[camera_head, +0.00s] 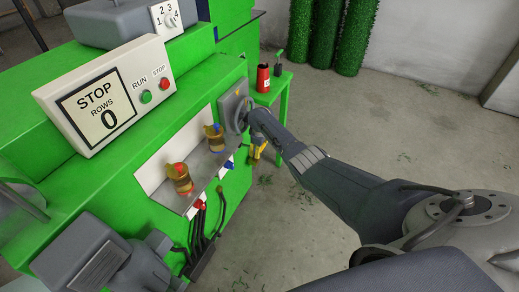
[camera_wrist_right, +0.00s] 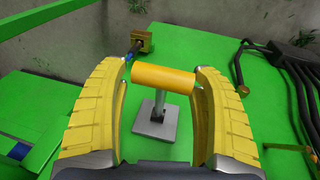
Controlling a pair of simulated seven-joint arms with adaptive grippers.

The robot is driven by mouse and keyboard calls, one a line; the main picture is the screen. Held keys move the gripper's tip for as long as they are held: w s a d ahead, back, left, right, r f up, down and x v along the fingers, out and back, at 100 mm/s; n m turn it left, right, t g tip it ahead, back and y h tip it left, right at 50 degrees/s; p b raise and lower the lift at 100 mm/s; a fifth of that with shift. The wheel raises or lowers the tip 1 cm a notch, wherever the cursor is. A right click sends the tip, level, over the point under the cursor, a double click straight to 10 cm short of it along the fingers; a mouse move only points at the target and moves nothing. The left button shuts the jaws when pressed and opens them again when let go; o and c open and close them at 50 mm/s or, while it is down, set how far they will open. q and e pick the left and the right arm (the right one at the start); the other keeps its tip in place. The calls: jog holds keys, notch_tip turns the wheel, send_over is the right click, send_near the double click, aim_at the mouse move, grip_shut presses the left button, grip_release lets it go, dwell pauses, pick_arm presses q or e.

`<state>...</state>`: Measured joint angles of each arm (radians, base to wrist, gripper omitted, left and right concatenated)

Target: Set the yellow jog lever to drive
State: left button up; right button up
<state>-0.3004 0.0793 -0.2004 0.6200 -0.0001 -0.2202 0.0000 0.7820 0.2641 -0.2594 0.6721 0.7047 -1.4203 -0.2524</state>
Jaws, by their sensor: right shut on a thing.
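The yellow jog lever (camera_wrist_right: 163,76) shows in the right wrist view as a yellow-orange crosswise handle on a grey stem. Its square grey base plate (camera_wrist_right: 156,121) sits on the green machine. My right gripper (camera_wrist_right: 162,82) has its yellow fingers on either side of the handle, shut on its two ends. In the head view my right gripper (camera_head: 257,150) is small at the machine's right side, partly behind my arm; I cannot make out the lever there. My left gripper is not in view.
The green machine carries a control box (camera_head: 104,96) reading STOP, ROWS 0. A green stand (camera_head: 278,92) holds a red can (camera_head: 263,78).

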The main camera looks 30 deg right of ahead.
jog(key=shift+w+a+r, duration=0.15)
jog(key=shift+w+a, duration=0.05)
jog(key=shift+a, duration=0.1)
jog(key=o, duration=1.3)
jog(key=shift+o, duration=1.2)
jog(key=shift+s+d, duration=0.1)
jog(key=v, duration=1.2)
